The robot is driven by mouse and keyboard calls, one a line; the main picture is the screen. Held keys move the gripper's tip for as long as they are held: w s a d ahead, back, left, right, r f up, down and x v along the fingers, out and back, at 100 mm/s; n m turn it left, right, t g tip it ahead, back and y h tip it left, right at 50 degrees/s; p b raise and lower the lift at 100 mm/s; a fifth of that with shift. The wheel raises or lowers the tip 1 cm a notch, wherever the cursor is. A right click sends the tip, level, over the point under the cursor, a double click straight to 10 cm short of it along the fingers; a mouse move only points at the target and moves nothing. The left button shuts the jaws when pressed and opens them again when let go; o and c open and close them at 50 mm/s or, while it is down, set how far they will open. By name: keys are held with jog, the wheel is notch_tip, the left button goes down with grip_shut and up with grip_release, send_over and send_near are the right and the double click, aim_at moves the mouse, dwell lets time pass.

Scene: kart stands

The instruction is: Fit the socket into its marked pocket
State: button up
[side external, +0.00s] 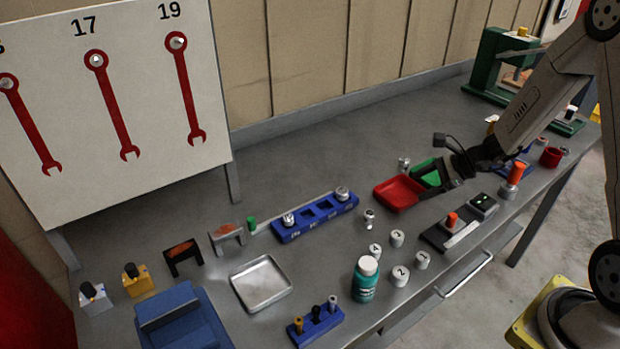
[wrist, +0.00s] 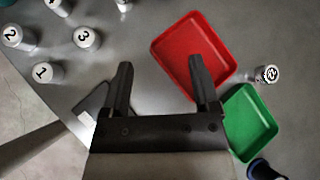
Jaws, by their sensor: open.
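A blue rail (side external: 318,223) with a row of marked pockets stands mid-table in the side view. Metal sockets sit in its left end (side external: 289,219) and right end (side external: 342,193); the middle pockets look empty. The marks are too small to read. One loose metal socket (side external: 369,216) stands between the rail and the numbered caps. Another (side external: 404,163) stands behind the red tray and also shows in the wrist view (wrist: 267,74). My gripper (wrist: 160,65) is open and empty, above the table beside the red tray, apart from both loose sockets.
A red tray (side external: 399,194) and green tray (wrist: 250,122) lie near my gripper. Several numbered white caps (side external: 397,238), a teal bottle (side external: 365,280) and a metal tray (side external: 261,284) stand toward the front. A wrench board (side external: 110,110) rises at left. Table behind the rail is clear.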

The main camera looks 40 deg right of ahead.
jog(key=s+a+r+n+g+h, duration=0.2)
jog(key=s+a+n, duration=0.3)
jog(key=n, duration=0.7)
jog(key=s+a+r+n+g+h, duration=0.2)
jog(key=s+a+n+h, duration=0.3)
jog(key=n, duration=0.7)
jog(key=shift+s+a+r+g, duration=0.3)
jog(key=shift+s+a+r, duration=0.25)
jog(key=shift+s+a, duration=0.05)
jog(key=shift+o, duration=0.4)
jog(key=shift+w, duration=0.1)
